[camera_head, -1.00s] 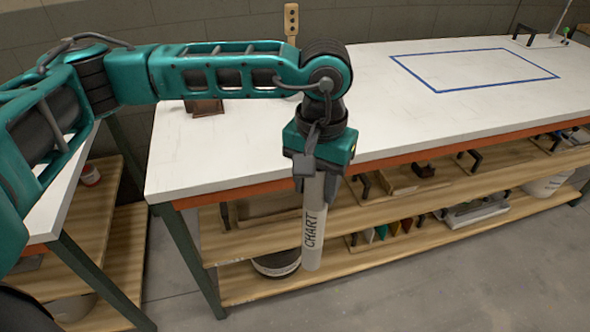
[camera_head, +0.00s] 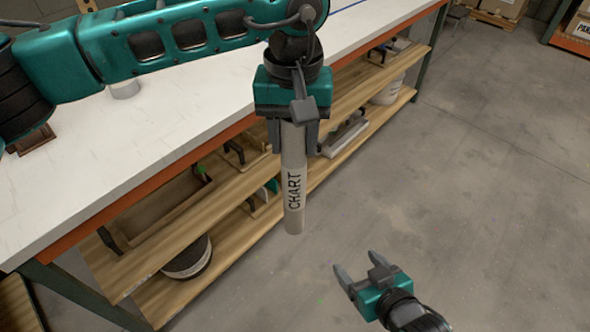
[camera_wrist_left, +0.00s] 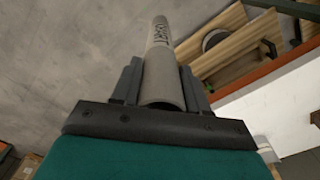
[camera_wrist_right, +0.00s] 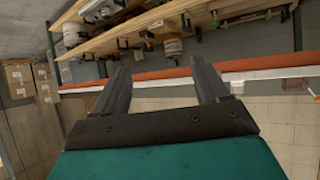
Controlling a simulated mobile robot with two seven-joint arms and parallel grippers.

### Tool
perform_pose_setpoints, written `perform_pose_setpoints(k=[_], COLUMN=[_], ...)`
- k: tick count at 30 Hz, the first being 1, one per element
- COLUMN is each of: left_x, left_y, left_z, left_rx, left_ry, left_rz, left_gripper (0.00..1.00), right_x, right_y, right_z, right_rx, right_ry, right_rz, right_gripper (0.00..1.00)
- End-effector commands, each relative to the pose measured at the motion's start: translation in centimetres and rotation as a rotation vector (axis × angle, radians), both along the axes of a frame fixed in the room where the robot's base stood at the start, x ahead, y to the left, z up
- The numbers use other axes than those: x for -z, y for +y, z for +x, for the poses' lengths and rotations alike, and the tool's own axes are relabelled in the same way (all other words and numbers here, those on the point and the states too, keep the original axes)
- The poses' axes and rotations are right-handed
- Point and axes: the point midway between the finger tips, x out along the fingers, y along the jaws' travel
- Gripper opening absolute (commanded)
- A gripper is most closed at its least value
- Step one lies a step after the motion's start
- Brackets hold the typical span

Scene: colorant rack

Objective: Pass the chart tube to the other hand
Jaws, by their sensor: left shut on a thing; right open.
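The chart tube (camera_head: 293,205) is a grey cylinder with a pale band marked CHART. It hangs nearly upright in the head view. My left gripper (camera_head: 294,140) is shut on its upper end, and the tube also shows between the fingers in the left wrist view (camera_wrist_left: 162,75). My right gripper (camera_head: 362,279) is open and empty, low and to the right of the tube's lower end, clearly apart from it. The right wrist view shows its two spread fingers (camera_wrist_right: 160,88) with nothing between them; the tube is not in that view.
A white-topped workbench (camera_head: 60,165) runs behind the tube, with wooden shelves (camera_head: 215,205) below it. A bucket (camera_head: 188,258) stands on the lower shelf. Open grey floor (camera_head: 480,200) lies to the right. Boxes (camera_head: 500,8) stand at the far right back.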

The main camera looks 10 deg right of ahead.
Motion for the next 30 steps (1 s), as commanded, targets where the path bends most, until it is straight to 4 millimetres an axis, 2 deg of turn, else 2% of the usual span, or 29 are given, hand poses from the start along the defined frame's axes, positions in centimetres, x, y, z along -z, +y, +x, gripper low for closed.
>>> perform_pose_setpoints(k=[3, 9, 13, 16, 20, 30], left_x=[0.0, 0.0, 0.0, 0.0, 0.0, 0.0], left_y=[0.0, 0.0, 0.0, 0.0, 0.0, 0.0], left_z=[0.0, 0.0, 0.0, 0.0, 0.0, 0.0], left_rx=[0.000, 0.000, 0.000, 0.000, 0.000, 0.000], left_ry=[-0.001, -0.001, -0.001, -0.001, -0.001, -0.001], left_rz=[0.000, 0.000, 0.000, 0.000, 0.000, 0.000], left_gripper=[0.00, 0.00, 0.00, 0.00, 0.00, 0.00], right_x=[-4.0, -11.3, -14.4, -15.4, -15.6, -15.6], right_y=[2.3, 6.1, 7.5, 8.1, 8.6, 11.2], right_z=[1.4, 2.2, 2.0, 2.1, 3.1, 8.8], right_rx=[-0.057, -0.152, -0.187, -0.198, -0.199, -0.199], right_ry=[-0.140, -0.381, -0.476, -0.509, -0.518, -0.517], right_rz=[0.043, 0.137, 0.182, 0.199, 0.201, 0.201], right_gripper=[0.74, 0.74, 0.74, 0.74, 0.74, 0.74])
